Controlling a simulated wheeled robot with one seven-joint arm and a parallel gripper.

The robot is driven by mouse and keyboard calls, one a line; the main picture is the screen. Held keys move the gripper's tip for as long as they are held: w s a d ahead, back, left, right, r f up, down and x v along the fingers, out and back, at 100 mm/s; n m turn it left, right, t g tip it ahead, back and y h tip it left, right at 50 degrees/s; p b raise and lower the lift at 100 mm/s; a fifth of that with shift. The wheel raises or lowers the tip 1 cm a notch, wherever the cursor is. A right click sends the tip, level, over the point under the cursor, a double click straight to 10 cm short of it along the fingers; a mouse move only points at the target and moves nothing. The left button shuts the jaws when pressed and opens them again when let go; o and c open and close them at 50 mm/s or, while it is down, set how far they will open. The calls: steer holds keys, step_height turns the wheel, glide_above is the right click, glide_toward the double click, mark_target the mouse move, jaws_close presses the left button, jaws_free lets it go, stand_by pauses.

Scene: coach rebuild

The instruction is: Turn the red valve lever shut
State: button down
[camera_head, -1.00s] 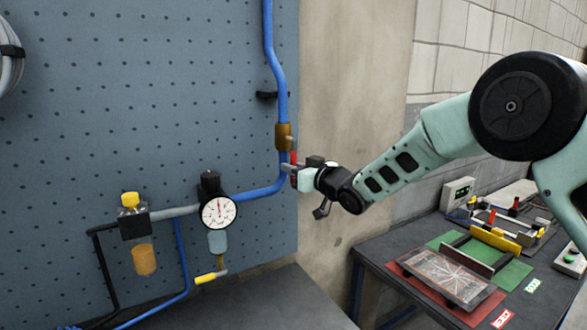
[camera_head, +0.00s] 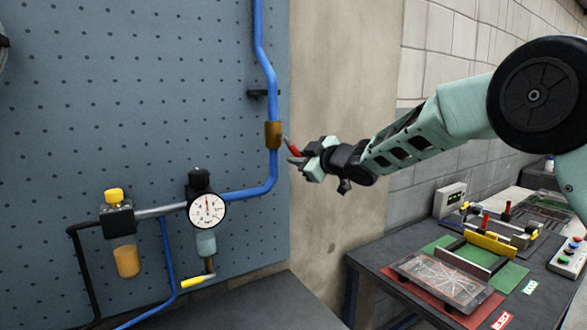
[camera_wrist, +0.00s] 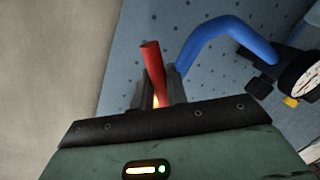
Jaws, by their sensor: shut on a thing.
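The red valve lever (camera_head: 295,150) shows in the head view just right of the brass valve body (camera_head: 273,134) on the blue pipe. It slants down and to the right from the valve, partly hidden by my fingers. My gripper (camera_head: 297,158) reaches in from the right and is shut on the lever. In the wrist view the red lever (camera_wrist: 152,58) stands up between the two grey fingers of my gripper (camera_wrist: 157,88), and its end sticks out past them.
A pressure gauge (camera_head: 207,210) and an amber bowl unit (camera_head: 126,260) hang on the blue pegboard (camera_head: 100,90) to the left. A dark bench (camera_head: 390,282) with fixtures stands at lower right. The bare wall behind my gripper is clear.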

steer(key=n, duration=0.1)
steer(key=d+r+n+h, duration=0.1)
steer(key=w+r+n, duration=0.1)
steer(key=n, duration=0.1)
steer(key=shift+d+r, duration=0.2)
steer(key=shift+d, duration=0.05)
steer(key=shift+w+d+r+n+h+b, duration=0.1)
steer(key=shift+d+r+n+h+b, duration=0.1)
steer(key=shift+r+n, duration=0.25)
steer(key=shift+w+d+r+n+h+b, duration=0.1)
steer(key=shift+r+n+h+b, duration=0.15)
steer(key=shift+n, duration=0.3)
steer(key=shift+r+n+t+h, duration=0.4)
steer(key=shift+r+n, duration=0.55)
steer(key=shift+n, duration=0.35)
steer(key=c, duration=1.5)
jaws_free()
steer(key=shift+d, duration=0.1)
